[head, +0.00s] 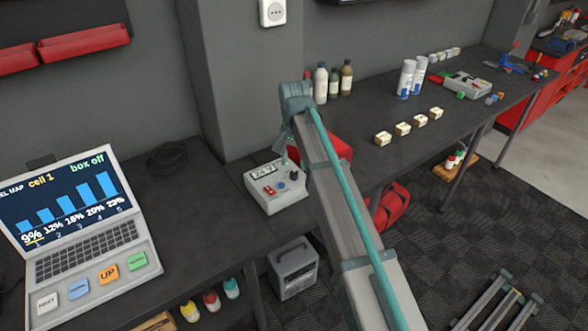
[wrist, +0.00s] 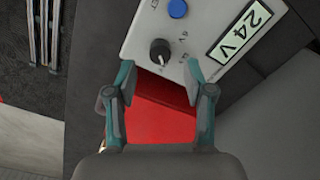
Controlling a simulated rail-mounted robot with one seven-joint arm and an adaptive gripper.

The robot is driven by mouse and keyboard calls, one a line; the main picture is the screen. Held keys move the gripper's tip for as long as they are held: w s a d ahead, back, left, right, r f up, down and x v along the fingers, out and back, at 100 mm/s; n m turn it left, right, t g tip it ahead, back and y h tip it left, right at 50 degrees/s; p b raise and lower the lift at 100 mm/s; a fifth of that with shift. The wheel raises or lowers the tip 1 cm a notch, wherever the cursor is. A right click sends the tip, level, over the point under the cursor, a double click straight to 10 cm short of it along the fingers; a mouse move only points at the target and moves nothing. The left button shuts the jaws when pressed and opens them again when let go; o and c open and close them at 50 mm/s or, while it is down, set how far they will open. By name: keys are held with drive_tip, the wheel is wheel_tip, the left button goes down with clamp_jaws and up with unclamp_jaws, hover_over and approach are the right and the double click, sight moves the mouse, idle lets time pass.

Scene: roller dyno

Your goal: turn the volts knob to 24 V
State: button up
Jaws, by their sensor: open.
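The white supply box (head: 277,190) stands on the dark bench in the middle of the head view. Its display (wrist: 240,33) reads 24 V in the wrist view. The black volts knob (wrist: 160,52) has a pale pointer mark and sits below a blue button (wrist: 178,9). My gripper (wrist: 160,70) is open, its two teal fingers spread to either side just short of the knob. No contact with the knob shows. In the head view my arm partly hides the gripper and the box's right side.
A red case (head: 333,149) lies behind the box, close to my arm. A laptop (head: 80,210) with a lit screen is at the left. Bottles (head: 333,84), spray cans (head: 407,78) and small boxes (head: 403,129) stand along the bench to the right.

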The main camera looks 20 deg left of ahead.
sight(294, 172)
wheel_tip(294, 172, up, 8)
drive_tip(key=shift+f, duration=0.2)
idle(0.4)
